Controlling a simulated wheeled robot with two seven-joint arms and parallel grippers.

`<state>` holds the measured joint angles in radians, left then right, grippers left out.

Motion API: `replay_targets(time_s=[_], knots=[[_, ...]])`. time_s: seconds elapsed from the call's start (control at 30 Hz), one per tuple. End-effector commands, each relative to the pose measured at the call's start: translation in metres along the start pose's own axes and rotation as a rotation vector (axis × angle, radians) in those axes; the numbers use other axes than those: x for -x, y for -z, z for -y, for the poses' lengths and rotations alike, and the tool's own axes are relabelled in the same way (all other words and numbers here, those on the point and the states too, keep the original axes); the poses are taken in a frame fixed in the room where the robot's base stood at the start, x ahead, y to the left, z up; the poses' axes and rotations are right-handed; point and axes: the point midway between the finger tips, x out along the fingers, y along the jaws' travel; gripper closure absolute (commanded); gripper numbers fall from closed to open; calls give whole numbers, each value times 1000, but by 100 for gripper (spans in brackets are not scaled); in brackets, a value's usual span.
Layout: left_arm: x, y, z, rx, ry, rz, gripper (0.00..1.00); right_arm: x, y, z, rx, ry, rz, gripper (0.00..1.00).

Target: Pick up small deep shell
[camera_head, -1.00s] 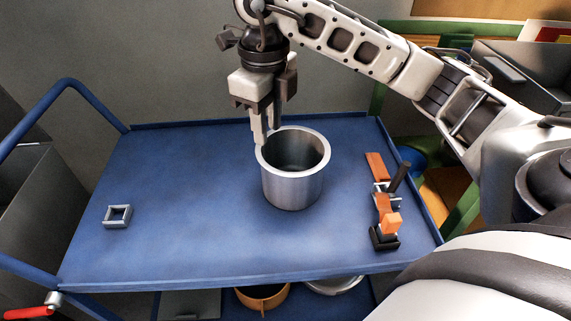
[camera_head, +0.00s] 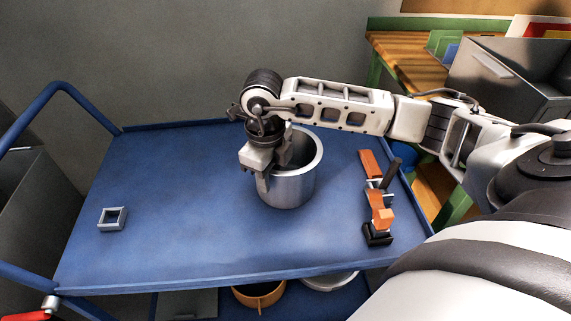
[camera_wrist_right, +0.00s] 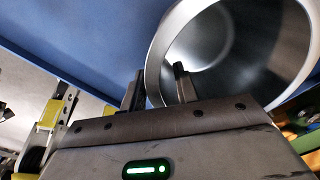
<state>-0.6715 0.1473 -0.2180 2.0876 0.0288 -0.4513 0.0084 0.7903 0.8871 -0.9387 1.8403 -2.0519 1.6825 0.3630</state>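The small deep shell is a silver metal pot (camera_head: 294,188), open at the top and upright on the blue cart top. My right gripper (camera_head: 268,178) is down at the pot's left rim. In the right wrist view the gripper's two fingers (camera_wrist_right: 159,80) stand apart, with the rim of the pot (camera_wrist_right: 225,45) between them. One finger is outside the wall and the other is inside the opening. The gripper hides part of the rim in the head view. I cannot tell whether either finger touches the wall. My left gripper is not in view.
The blue cart top (camera_head: 170,235) has raised edges and much free room. A small grey square frame (camera_head: 112,218) lies at the left. An orange and black clamp-like tool (camera_head: 378,205) lies at the right. An orange pot (camera_head: 259,294) sits on the shelf below.

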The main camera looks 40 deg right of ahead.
Motion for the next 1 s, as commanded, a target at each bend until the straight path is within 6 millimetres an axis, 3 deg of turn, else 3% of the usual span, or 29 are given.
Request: replay_targets(time_s=[0.13,0.37,0.5,1.0], knots=[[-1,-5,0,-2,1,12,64,-13,0,0,-1,0,0,70],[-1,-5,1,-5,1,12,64,-14,0,0,0,0,1,70],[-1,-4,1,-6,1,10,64,-14,0,0,0,0,1,100],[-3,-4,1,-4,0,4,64,-5,-1,0,1,0,5,100]])
